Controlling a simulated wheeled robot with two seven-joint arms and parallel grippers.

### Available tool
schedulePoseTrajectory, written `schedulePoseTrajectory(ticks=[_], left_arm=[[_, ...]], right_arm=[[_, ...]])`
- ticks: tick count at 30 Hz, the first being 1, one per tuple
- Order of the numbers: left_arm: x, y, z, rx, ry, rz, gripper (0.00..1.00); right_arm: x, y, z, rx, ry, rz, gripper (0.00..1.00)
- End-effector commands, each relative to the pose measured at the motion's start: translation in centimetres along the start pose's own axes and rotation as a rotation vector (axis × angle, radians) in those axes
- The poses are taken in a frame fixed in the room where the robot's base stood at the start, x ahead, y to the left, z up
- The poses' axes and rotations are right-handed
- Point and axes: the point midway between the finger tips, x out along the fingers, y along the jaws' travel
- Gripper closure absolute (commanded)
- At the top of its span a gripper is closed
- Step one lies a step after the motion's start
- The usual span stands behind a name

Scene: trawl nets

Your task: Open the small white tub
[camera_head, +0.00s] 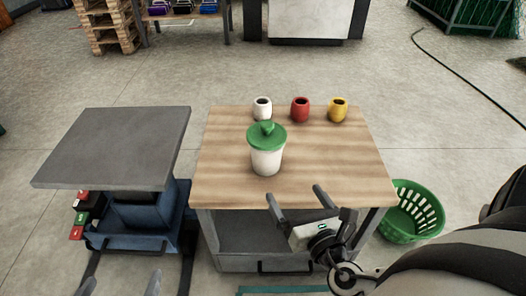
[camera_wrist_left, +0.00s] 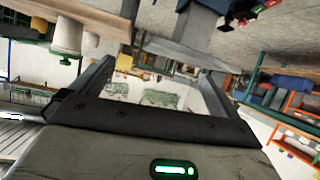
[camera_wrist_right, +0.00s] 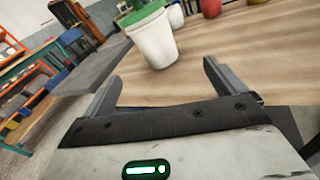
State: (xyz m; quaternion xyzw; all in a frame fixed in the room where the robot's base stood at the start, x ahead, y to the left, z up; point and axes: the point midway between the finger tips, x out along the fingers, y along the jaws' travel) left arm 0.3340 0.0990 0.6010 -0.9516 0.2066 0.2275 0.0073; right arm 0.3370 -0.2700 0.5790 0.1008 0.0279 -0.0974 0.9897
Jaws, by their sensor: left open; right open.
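The small white tub (camera_head: 267,160) stands upright on the wooden table, with a green knobbed lid (camera_head: 266,137) sitting on it. The tub also shows in the right wrist view (camera_wrist_right: 154,44), beyond the fingertips, and in the left wrist view (camera_wrist_left: 66,36) at the upper left. My right gripper (camera_head: 294,192) is open and empty over the table's front edge, in front of and to the right of the tub, apart from it. My left gripper (camera_head: 121,286) is open and empty low at the bottom left, only its fingertips showing, well away from the tub.
The wooden table (camera_head: 220,180) carries a white pot (camera_head: 262,109), a red pot (camera_head: 300,110) and a yellow pot (camera_head: 338,110) along its back. A grey-topped cart (camera_head: 115,150) stands left. A green basket (camera_head: 411,212) is on the floor at the right. The table's right side is clear.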

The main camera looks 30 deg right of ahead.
Motion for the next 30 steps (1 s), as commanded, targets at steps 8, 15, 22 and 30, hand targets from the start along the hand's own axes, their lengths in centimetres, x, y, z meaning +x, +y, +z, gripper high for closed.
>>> schedulePoseTrajectory(ticks=[8,15,22,30], left_arm=[[-0.1,1.2,1.0,-0.129,0.002,0.042,0.00],[-0.2,1.4,0.6,-0.125,0.032,0.048,0.00],[-0.3,1.5,0.3,-0.123,0.051,0.052,0.00],[-0.2,1.6,0.3,-0.124,0.065,0.054,0.00]], right_arm=[[2.0,0.1,0.4,-0.205,-0.079,0.037,0.04],[7.3,0.4,0.8,-0.199,-0.078,0.036,0.04],[10.4,0.5,1.0,-0.198,-0.074,0.037,0.04],[12.9,0.8,1.5,-0.196,-0.077,0.037,0.04]])
